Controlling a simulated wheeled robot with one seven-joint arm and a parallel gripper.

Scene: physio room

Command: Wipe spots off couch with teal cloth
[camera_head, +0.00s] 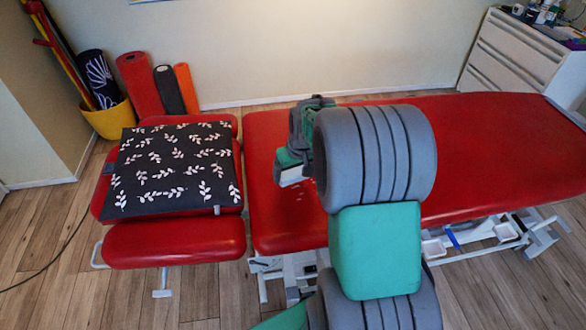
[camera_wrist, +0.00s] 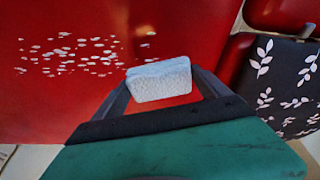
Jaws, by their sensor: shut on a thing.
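The red couch (camera_head: 490,150) runs across the right of the head view, and its surface fills much of the wrist view (camera_wrist: 50,110). A cluster of small white spots (camera_wrist: 75,55) lies on the couch, left of my gripper in the wrist view. My gripper (camera_wrist: 161,82) is shut on a pale, whitish block-shaped pad (camera_wrist: 160,78); I see no teal cloth, only this pad. In the head view the pad (camera_head: 291,177) shows below my gripper, over the couch's left end. I cannot tell if it touches the surface. My arm hides part of the couch.
A separate red section (camera_head: 175,240) left of the couch carries a dark leaf-patterned cushion (camera_head: 175,170). Rolled mats (camera_head: 140,85) and a yellow bucket (camera_head: 110,120) stand at the back left. A white cabinet (camera_head: 515,55) stands at the back right. The couch's right half is clear.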

